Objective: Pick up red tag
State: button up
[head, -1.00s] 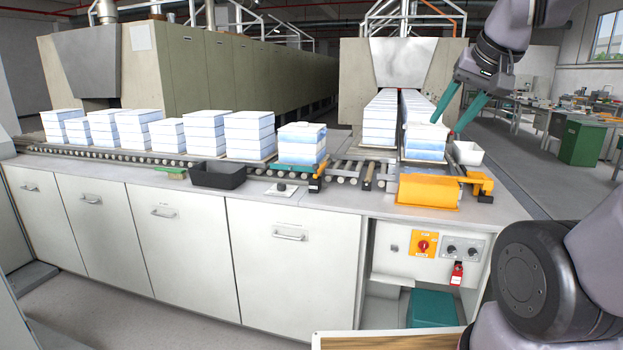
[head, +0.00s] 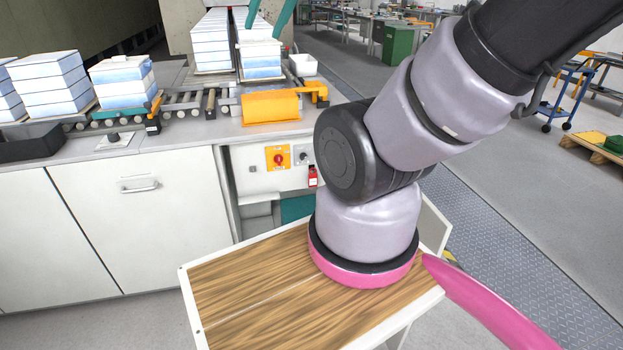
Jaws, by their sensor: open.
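The red tag (head: 312,176) hangs on the white control panel under the counter, below a knob and right of the orange plate with the red rotary switch (head: 278,159). It is small in the head view, and my arm stands just to its right. My gripper (head: 268,14) shows only as two green fingers at the top edge, spread apart and empty. It is above the stacked white-blue blocks, well above and away from the tag. The rest of the gripper is out of the picture.
An orange cover (head: 270,107) and a white bin (head: 303,65) sit on the counter above the panel. A black tray (head: 30,143) is at the left. Block stacks (head: 122,80) stand on the roller conveyor.

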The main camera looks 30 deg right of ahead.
aim_at(313, 178)
jog(key=z, duration=0.4)
jog(key=j+z, duration=0.15)
jog(key=z, duration=0.3)
jog(key=j+z, duration=0.1)
jog(key=z, duration=0.3)
jog(key=j+z, duration=0.3)
jog(key=j, duration=0.2)
jog(key=k+j+z, duration=0.1)
jog(key=j+z, duration=0.25)
jog(key=j, duration=0.15)
jog(key=k+j+z, duration=0.1)
jog(key=j+z, duration=0.2)
jog(key=j, duration=0.2)
jog(key=k+j, duration=0.15)
jog(key=j, duration=0.15)
jog(key=k+j, duration=0.1)
jog(key=j, duration=0.25)
jog(key=k+j, duration=0.15)
jog(key=j, duration=0.15)
jog(key=i+z, duration=0.05)
